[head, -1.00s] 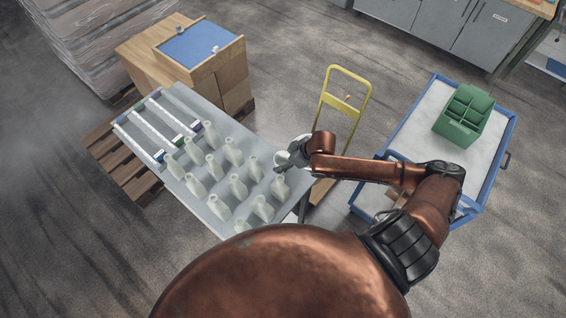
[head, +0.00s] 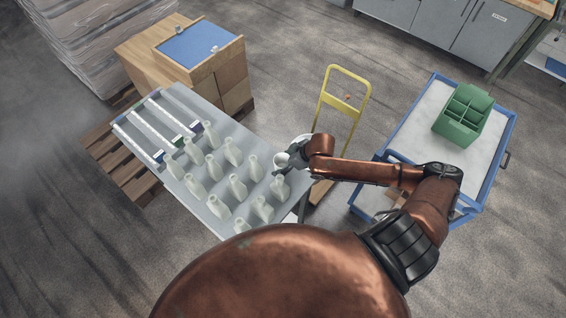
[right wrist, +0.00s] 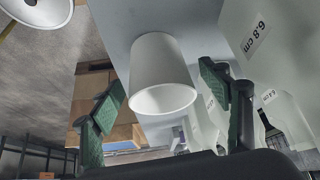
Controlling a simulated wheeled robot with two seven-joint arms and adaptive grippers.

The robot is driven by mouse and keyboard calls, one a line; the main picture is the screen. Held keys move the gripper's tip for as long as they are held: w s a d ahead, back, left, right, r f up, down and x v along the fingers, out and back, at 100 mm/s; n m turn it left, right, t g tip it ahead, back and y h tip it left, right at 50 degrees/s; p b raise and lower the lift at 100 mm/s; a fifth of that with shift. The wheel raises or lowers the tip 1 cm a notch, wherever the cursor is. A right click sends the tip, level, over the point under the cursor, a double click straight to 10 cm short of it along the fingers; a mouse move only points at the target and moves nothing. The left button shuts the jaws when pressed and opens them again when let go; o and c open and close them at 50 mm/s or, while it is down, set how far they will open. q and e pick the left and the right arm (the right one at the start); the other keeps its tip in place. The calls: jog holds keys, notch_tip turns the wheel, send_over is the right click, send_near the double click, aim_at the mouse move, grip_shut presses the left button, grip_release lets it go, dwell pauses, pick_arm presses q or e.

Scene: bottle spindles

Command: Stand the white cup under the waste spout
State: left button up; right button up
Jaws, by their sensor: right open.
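The white cup (head: 282,159) is at the right edge of the grey table (head: 245,140), next to the bottles. My right gripper (head: 290,162) is beside it. In the right wrist view the cup (right wrist: 161,75) lies between the two green-padded fingers of my open right gripper (right wrist: 168,100), with gaps at both sides. I cannot tell whether the cup is touched. I cannot make out the waste spout for sure. A white round vessel (right wrist: 38,8) shows at the top left of the wrist view, partly cut off. My left gripper is not in view.
Several pale bottles (head: 238,187) stand in rows on the table close to the gripper; labelled ones (right wrist: 240,40) fill the wrist view's right side. Rails (head: 150,128) lie at the table's far left. A yellow hand truck (head: 345,85) and a blue cart (head: 415,130) stand to the right.

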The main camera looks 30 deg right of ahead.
jog(key=p+v, duration=0.1)
jog(key=v, duration=1.1)
jog(key=shift+r, duration=0.15)
